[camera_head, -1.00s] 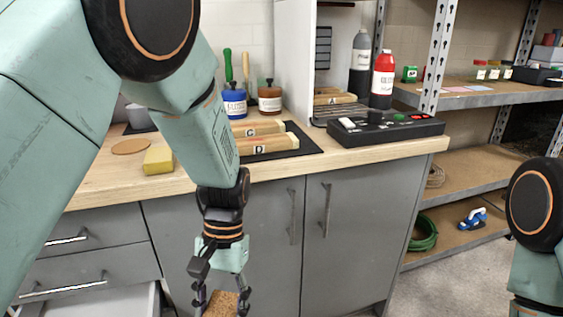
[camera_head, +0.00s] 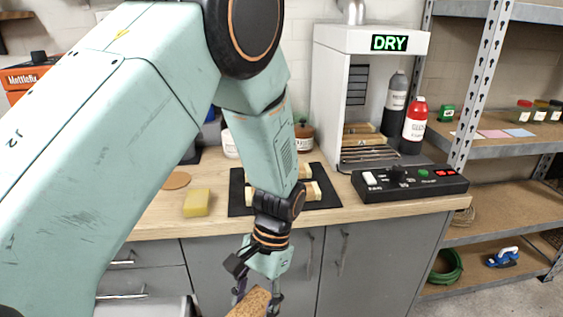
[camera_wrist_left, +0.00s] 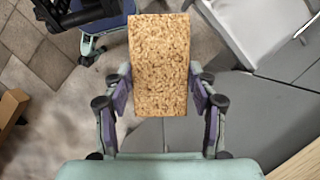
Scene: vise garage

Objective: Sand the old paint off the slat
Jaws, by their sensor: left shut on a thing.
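My left gripper (camera_head: 258,300) is shut on a brown, grainy, cork-like block (camera_head: 250,303), in front of the grey cabinet and below the worktop edge. In the left wrist view the same block (camera_wrist_left: 159,60) sits between the two fingers (camera_wrist_left: 160,100). Light wooden slats (camera_head: 313,190) lie on a black mat (camera_head: 239,208) on the worktop, mostly hidden behind my left forearm; I cannot see old paint on them. More wooden pieces (camera_head: 362,138) are in the white drying cabinet (camera_head: 326,105) under a green "DRY" sign. My right gripper is not in view.
A yellow sponge-like block (camera_head: 197,203) and a round brown disc (camera_head: 176,180) lie on the worktop. A black control box (camera_head: 410,184) is at its right end. Grey (camera_head: 396,100) and red (camera_head: 415,125) bottles stand beside the cabinet. Metal shelving (camera_head: 500,150) stands at right.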

